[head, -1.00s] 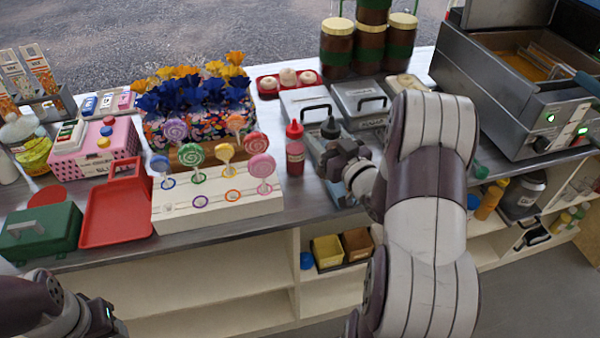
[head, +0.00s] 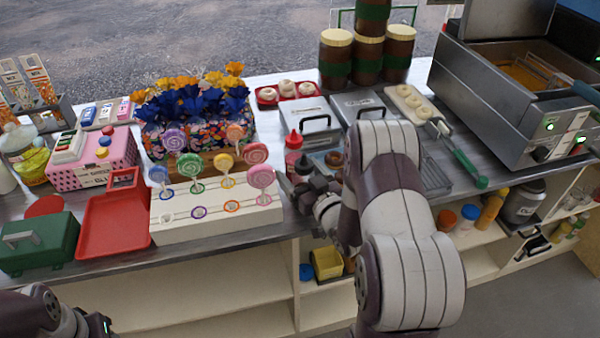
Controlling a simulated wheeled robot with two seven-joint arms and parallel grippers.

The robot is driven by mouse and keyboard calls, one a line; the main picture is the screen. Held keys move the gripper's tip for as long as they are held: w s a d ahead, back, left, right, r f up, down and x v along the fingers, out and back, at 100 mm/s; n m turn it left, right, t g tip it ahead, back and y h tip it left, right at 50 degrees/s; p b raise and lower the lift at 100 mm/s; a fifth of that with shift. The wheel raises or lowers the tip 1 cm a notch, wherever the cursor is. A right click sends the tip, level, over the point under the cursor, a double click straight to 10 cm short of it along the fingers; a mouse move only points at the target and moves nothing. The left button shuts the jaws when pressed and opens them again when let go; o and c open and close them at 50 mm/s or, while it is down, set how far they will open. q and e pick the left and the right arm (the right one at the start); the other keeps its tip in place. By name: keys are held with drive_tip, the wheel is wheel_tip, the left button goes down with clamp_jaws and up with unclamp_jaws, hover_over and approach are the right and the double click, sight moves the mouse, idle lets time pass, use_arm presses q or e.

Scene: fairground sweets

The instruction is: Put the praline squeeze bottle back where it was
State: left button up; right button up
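A dark-capped squeeze bottle (head: 303,161), which I take for the praline bottle, is beside and slightly in front of the red squeeze bottle (head: 293,147), near the counter's front edge. Only its top shows; its body is hidden by my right gripper. My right gripper (head: 290,187) reaches in from the right at the bottle, low over the counter just right of the lollipop stand. The frames do not show whether its fingers are closed on the bottle or apart around it. Of my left arm only a part shows at the bottom left, its fingers outside the picture.
The white lollipop stand (head: 215,207) is just left of my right gripper. Lidded metal containers (head: 306,110) stand behind the bottles. A board of doughnuts (head: 411,104), a green-handled tool (head: 468,167) and the fryer (head: 500,95) are to the right. A yellow bin (head: 327,263) sits on the shelf below.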

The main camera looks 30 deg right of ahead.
drive_tip(key=shift+r+p, duration=0.35)
drive_tip(key=s+b, duration=0.1)
drive_tip(key=s, duration=1)
drive_tip(key=f+g, duration=0.1)
drive_tip(key=w+f+g, duration=0.1)
drive_tip(key=g, duration=0.1)
drive_tip(key=w+f+n+g, duration=0.1)
drive_tip(key=shift+w+a+f+g, duration=0.15)
drive_tip(key=shift+a+f+g, duration=0.1)
drive_tip(key=shift+a+g, duration=0.1)
drive_tip(key=g, duration=0.1)
drive_tip(key=a+f+g+h, duration=0.1)
drive_tip(key=g, duration=0.1)
drive_tip(key=shift+a+f, duration=0.15)
drive_tip(key=s+a+r+m+g, duration=0.1)
drive_tip(key=s+a+r+g, duration=0.1)
drive_tip(key=s+a+g, duration=0.7)
drive_tip(key=shift+s+a, duration=0.35)
drive_tip(key=shift+s, duration=0.85)
